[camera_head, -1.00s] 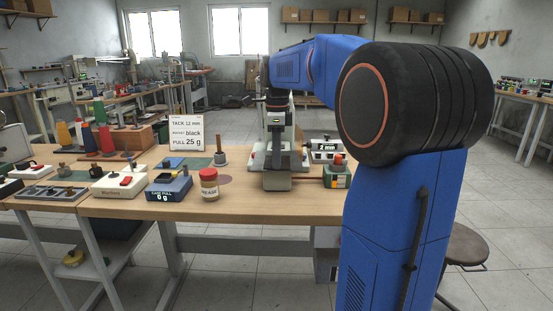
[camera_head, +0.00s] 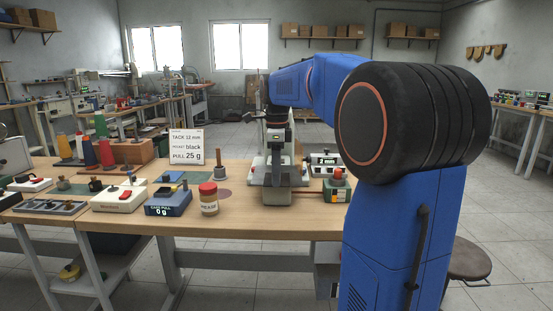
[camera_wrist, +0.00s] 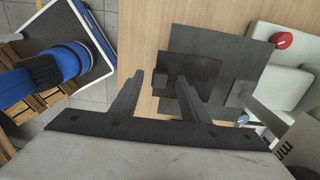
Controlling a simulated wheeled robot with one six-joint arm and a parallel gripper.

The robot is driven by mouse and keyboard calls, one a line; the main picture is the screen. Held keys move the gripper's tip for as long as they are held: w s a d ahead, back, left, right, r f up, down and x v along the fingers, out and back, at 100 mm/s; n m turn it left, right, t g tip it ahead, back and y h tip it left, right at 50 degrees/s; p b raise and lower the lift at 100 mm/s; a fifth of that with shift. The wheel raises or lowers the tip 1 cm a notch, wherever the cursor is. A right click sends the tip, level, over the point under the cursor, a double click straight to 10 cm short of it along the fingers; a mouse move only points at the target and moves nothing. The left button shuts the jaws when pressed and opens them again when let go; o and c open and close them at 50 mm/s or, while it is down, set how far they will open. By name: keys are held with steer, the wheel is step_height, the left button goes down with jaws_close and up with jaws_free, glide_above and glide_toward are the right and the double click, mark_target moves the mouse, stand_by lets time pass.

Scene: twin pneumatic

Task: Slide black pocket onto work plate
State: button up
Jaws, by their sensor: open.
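In the wrist view my gripper (camera_wrist: 161,75) is open, with two grey fingers apart. A dark square piece (camera_wrist: 190,92), perhaps the black pocket, lies beside the right fingertip. A larger dark grey sheet (camera_wrist: 215,47) extends behind it; which piece is the pocket or the work plate is unclear. In the head view my wrist hangs in front of a pale machine (camera_head: 256,172) on the bench, and the pocket cannot be made out there.
On the wooden bench (camera_head: 245,215) are a grease jar (camera_head: 208,200), a pull gauge (camera_head: 168,200) and a card reading black, 12 mm, 25 g (camera_head: 187,146). A green box with a red button (camera_head: 337,183) stands right of the machine.

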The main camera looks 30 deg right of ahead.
step_height(320, 180, up, 17)
stand_by(0.5)
